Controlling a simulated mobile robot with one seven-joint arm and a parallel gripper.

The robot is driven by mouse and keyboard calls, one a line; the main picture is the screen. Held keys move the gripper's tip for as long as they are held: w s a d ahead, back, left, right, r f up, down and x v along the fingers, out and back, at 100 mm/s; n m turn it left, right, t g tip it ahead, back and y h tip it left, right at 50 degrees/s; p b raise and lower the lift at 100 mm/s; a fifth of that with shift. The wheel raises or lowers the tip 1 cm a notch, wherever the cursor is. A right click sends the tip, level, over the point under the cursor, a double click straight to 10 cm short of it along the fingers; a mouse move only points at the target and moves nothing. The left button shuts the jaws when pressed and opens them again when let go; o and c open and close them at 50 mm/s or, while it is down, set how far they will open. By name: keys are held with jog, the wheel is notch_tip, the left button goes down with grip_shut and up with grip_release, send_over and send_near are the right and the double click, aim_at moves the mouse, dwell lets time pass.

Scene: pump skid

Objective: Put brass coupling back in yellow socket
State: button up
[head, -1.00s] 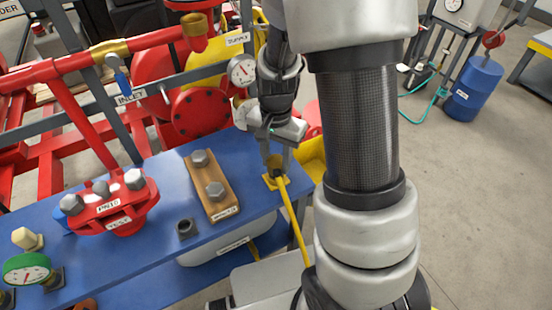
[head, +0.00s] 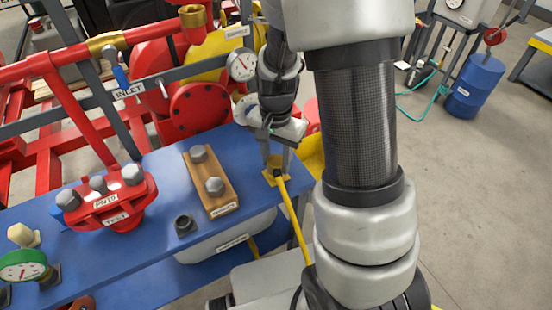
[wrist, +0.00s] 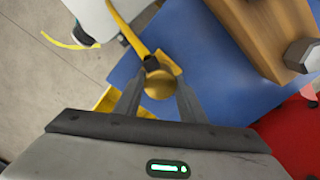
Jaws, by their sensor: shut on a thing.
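The brass coupling (wrist: 158,87) sits between the fingers of my gripper (wrist: 160,78), which is shut on it. A dark collar and the yellow hose (wrist: 129,32) extend from the coupling.
A wooden block with two bolts (head: 212,183) lies left of the socket. A dark ring (head: 184,223) and a red flange (head: 108,200) are further left on the blue bench (head: 160,175). A gauge (head: 242,65) and red pipework stand behind. A yellow bin (head: 313,152) is to the right.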

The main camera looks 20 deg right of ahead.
jog(key=o, duration=1.2)
jog(key=shift+r, duration=0.1)
notch_tip(320, 180, up, 17)
jog(key=shift+r+p, duration=0.15)
jog(key=shift+p, duration=1.1)
jog(key=s+r+n+t+p, duration=0.2)
jog(key=s+r+n, duration=0.1)
jog(key=s+r, duration=0.1)
jog(key=s+a+r+n+t+p, duration=0.1)
jog(key=s+r+n+p, duration=0.1)
jog(key=s+r, duration=0.3)
jog(key=s+a+r+n+t+p, duration=0.1)
jog(key=s+r+n+t+p, duration=0.1)
jog(key=r, duration=0.6)
jog(key=shift+s+n+t+p, duration=0.3)
jog(key=shift+s+n+p, duration=0.3)
jog(key=shift+s+n, duration=0.6)
